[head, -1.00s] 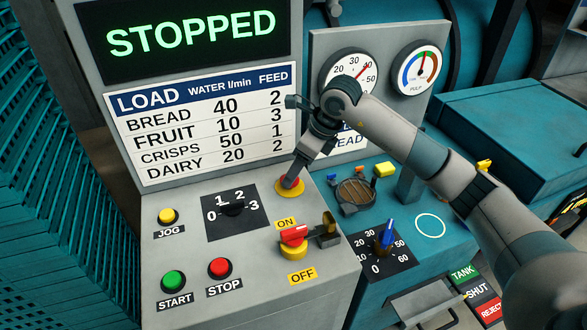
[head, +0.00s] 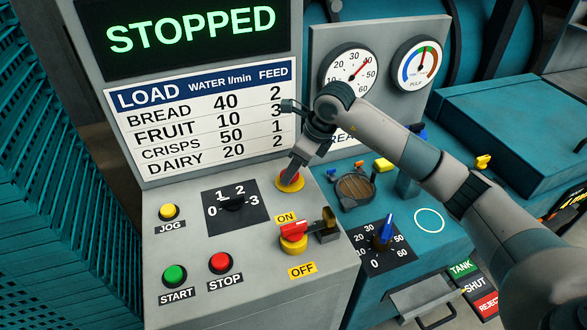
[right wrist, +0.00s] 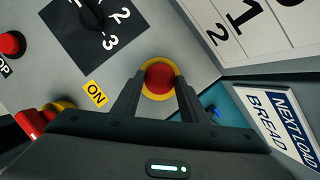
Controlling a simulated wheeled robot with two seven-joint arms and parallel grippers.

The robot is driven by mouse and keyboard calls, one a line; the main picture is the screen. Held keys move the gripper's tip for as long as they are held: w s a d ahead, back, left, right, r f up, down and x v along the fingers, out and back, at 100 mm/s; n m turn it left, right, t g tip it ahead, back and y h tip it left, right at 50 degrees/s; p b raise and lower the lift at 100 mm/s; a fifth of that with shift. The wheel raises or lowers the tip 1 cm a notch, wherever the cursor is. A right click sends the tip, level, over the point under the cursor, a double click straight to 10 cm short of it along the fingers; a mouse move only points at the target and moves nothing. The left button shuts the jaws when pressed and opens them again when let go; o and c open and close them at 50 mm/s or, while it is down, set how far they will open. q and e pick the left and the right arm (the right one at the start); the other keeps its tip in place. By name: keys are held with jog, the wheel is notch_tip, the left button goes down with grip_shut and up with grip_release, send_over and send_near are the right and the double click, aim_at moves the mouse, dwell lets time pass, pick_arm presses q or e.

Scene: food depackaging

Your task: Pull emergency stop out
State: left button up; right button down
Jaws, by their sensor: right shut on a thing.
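The emergency stop is a red mushroom button on a yellow round base (head: 290,182), at the back right of the grey panel top. In the right wrist view the red button (right wrist: 160,77) sits between my two fingertips, with the yellow ring around it. My right gripper (head: 294,174) comes down on it from above and is shut on the red button; in the head view the fingers partly hide it. The display above reads STOPPED (head: 190,28). My left gripper is not in view.
A red and yellow ON/OFF switch (head: 293,238) stands in front of the button. A black rotary dial (head: 231,203) is to its left. Green START (head: 174,276), red STOP (head: 220,263) and yellow JOG (head: 169,212) buttons are farther left. The load board (head: 205,120) rises behind.

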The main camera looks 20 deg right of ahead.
jog(key=shift+r+b, duration=0.45)
jog(key=shift+w+r, duration=0.1)
jog(key=shift+r, duration=0.1)
jog(key=c, duration=1.3)
grip_release()
jog(key=shift+o, duration=1.3)
